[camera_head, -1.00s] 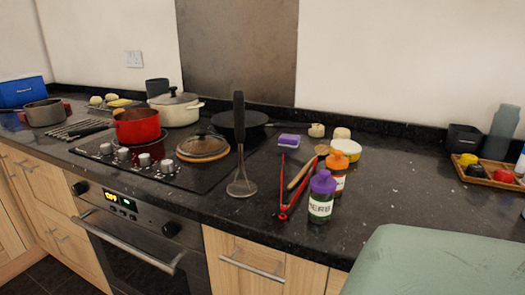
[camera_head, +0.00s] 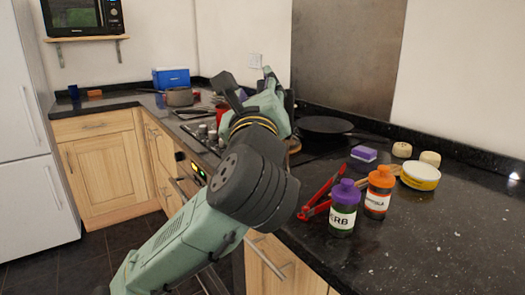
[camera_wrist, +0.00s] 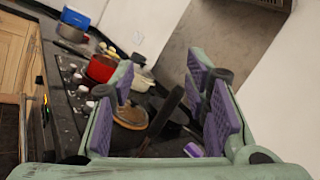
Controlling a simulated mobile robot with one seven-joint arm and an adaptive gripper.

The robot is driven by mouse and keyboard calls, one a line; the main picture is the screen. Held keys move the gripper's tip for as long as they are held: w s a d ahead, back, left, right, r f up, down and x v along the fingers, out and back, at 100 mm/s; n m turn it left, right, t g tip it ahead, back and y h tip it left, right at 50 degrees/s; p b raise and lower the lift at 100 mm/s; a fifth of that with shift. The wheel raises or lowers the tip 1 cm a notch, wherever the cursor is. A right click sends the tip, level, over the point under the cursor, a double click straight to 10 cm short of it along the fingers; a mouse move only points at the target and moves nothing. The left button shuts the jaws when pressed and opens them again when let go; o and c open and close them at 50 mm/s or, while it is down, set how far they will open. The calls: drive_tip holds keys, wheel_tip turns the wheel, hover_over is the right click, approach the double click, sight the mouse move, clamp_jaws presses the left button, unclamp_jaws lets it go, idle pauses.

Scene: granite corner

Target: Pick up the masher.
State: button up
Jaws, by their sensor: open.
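The masher (camera_wrist: 166,112) shows in the wrist view as a dark upright handle, leaning to the right, between the two purple finger pads. Its lower end is not clear there. In the head view my arm hides it. My gripper (camera_wrist: 165,92) is open, with one finger on each side of the handle in the picture. I cannot tell how far the handle is from the pads. In the head view my gripper (camera_head: 247,88) is above the counter near the hob, partly hidden by my wrist.
A black frying pan (camera_head: 326,125) lies behind.

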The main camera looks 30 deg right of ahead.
sight(288, 139)
drive_tip(key=s+d+f+m+g+y, duration=0.1)
drive_tip(key=s+d+f+m+g, duration=0.1)
drive_tip(key=d+f+m, duration=0.45)
drive_tip(key=shift+n, duration=0.25)
drive_tip(key=shift+f+p+x, duration=0.3)
drive_tip(key=shift+p+x, duration=0.05)
drive_tip(key=shift+x, duration=1.45)
drive_tip(key=shift+f+p+x, duration=0.3)
drive_tip(key=shift+p+x, duration=0.05)
drive_tip(key=shift+x, duration=1.4)
drive_tip(key=shift+f+p+x, duration=0.3)
drive_tip(key=shift+p+x, duration=0.05)
drive_tip(key=shift+x, duration=1.45)
drive_tip(key=shift+d, duration=0.15)
drive_tip(key=shift+s, duration=0.1)
clamp_jaws()
